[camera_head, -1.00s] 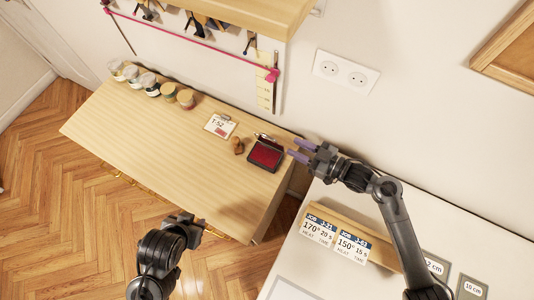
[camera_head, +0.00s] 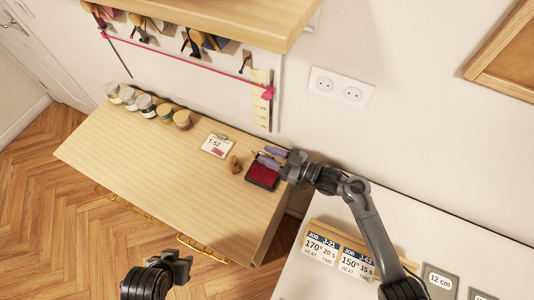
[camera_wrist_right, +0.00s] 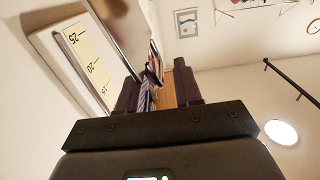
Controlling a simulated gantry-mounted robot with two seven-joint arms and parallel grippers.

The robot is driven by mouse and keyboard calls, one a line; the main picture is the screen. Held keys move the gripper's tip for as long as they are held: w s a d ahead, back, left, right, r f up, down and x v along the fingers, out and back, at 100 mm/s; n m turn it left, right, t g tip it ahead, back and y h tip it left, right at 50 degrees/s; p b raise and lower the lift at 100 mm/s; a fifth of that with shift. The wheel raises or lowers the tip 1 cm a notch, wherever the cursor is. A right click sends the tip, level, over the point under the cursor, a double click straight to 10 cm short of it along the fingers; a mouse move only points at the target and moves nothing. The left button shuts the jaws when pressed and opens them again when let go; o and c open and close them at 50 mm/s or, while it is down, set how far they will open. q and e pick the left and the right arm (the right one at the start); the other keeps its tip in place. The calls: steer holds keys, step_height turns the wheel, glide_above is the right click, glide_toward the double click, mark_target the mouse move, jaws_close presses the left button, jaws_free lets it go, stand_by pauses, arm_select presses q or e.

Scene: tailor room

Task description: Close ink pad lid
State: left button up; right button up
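The ink pad (camera_head: 262,177) lies open on the right end of the wooden desk, its red pad facing up. Its lid is not clear; a dark edge behind the pad is largely covered by my right gripper. My right gripper (camera_head: 269,157) has its two purple fingers apart, just above and behind the pad's back edge. In the right wrist view the fingers (camera_wrist_right: 158,85) are also apart, with a thin dark object seen between or beyond them; I cannot tell if they touch it. My left gripper (camera_head: 182,262) is low, in front of the desk, away from the pad; its fingers are unclear.
A brown wooden stamp (camera_head: 234,164) stands just left of the pad, and a small T-52 card (camera_head: 217,146) lies farther left. Several jars (camera_head: 146,104) line the back left. A white table (camera_head: 420,222) with job cards is at right. The desk's middle is clear.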

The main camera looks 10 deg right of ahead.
steer(key=shift+w+a, duration=0.25)
steer(key=shift+a, duration=0.2)
jaws_close()
